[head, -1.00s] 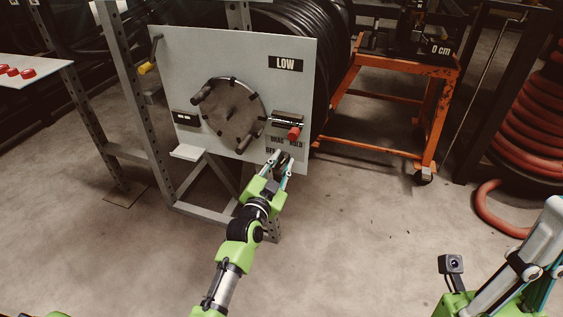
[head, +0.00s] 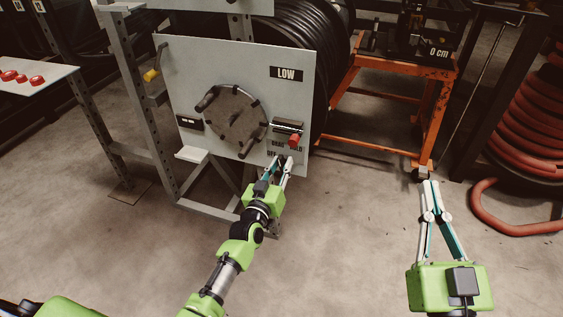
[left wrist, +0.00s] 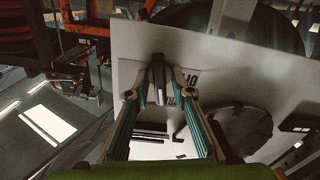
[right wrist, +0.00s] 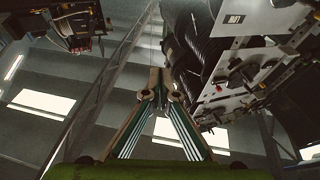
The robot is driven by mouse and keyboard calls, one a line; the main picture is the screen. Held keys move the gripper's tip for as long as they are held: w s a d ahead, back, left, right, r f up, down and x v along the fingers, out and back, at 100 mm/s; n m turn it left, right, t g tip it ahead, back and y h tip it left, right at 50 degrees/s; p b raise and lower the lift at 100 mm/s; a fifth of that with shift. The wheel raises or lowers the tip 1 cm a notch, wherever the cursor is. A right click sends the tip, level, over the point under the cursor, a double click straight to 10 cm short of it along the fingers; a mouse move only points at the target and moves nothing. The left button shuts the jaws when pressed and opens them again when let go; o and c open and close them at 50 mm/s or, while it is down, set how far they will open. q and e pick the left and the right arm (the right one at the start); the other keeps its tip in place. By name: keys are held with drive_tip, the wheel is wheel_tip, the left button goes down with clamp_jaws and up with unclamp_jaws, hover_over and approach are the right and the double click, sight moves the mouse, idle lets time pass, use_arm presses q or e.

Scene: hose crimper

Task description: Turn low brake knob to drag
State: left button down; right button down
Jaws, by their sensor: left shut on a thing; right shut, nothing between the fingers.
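The grey panel marked LOW (head: 240,60) carries a round dark crank disc (head: 234,121) and, at its lower right, printed DRAG, HOLD and OFF labels (head: 279,144). My left gripper (head: 281,161) is at the panel's lower right corner, by these labels. It is shut on the dark brake knob, which shows between the fingertips in the left wrist view (left wrist: 158,80). In the head view the fingers largely hide the knob, and its pointing direction is unclear. My right gripper (head: 430,184) is shut and empty, apart from the panel over the floor at the right.
A small white ledge (head: 191,154) juts from the panel's lower left. An orange cart (head: 433,72) and a coiled red hose (head: 535,110) stand at the right. The floor between the grippers is clear.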

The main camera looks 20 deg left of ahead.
use_arm(q)
drive_tip(key=shift+n+p, duration=0.35)
drive_tip(key=shift+n, duration=1.35)
use_arm(e)
drive_tip(key=shift+w+d+f+g+h, duration=0.1)
drive_tip(key=shift+w+f+g+h, duration=0.1)
drive_tip(key=shift+f+g, duration=0.7)
drive_tip(key=shift+w+d+f+g+h, duration=0.15)
drive_tip(key=shift+f+g, duration=0.15)
drive_tip(key=shift+f, duration=1.05)
use_arm(q)
drive_tip(key=c, duration=2.1)
unclamp_jaws()
drive_tip(key=shift+s, duration=0.1)
drive_tip(key=s, duration=1.1)
drive_tip(key=shift+s+a, duration=0.25)
drive_tip(key=shift+s, duration=0.15)
